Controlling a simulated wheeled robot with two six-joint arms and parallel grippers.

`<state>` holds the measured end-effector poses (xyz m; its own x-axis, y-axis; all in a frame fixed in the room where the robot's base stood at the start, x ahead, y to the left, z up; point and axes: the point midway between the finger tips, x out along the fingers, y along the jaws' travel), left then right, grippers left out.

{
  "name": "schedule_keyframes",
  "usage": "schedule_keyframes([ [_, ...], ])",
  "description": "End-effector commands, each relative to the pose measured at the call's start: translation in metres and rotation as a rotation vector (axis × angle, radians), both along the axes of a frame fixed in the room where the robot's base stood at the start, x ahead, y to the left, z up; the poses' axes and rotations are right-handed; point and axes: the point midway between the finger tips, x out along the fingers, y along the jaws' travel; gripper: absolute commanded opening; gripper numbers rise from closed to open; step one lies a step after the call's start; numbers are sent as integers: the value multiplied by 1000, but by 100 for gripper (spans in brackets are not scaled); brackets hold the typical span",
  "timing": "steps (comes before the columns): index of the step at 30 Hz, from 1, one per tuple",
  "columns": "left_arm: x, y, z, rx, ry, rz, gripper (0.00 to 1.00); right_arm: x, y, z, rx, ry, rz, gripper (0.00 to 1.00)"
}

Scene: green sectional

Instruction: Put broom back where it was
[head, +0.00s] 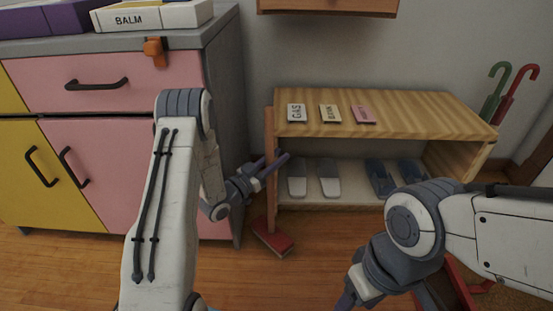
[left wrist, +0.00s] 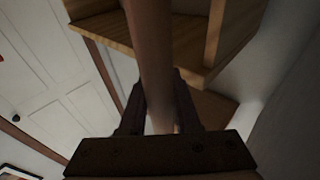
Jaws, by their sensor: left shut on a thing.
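The broom stands about upright in the head view, with a brown handle (head: 270,128) and a red head (head: 273,238) low at the floor. It is in front of the left end of the wooden shelf unit. My left gripper (head: 277,165) is shut on the handle, around its middle. In the left wrist view the handle (left wrist: 150,50) runs between the two fingers (left wrist: 160,115). I cannot tell whether the head touches the floor. My right gripper (head: 352,295) is partly in view at the bottom edge, and its fingertips are cut off.
The shelf unit (head: 420,112) has several cards on top and slippers (head: 328,180) inside. A pink and yellow cabinet (head: 110,165) stands at the left. Green (head: 493,95) and red (head: 515,95) umbrellas are at the far right. A red object (head: 452,285) is at the lower right.

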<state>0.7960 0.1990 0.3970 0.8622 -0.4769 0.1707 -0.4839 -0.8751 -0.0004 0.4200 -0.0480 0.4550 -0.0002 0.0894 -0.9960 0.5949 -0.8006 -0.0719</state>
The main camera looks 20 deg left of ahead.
Motion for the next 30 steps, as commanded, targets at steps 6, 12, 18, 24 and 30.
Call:
schedule_keyframes([
  [6,0,0,-3,0,1,0,61,0,0,-2,0,0,0,61],
  [12,0,0,-3,0,1,0,61,0,0,-2,0,0,0,61],
  [18,-6,4,1,-1,4,1,61,0,0,7,0,0,0,61],
  [24,-40,24,-3,-4,8,6,61,0,0,28,0,0,0,61],
  [30,-76,44,-11,-4,6,7,61,0,0,46,0,0,0,61],
])
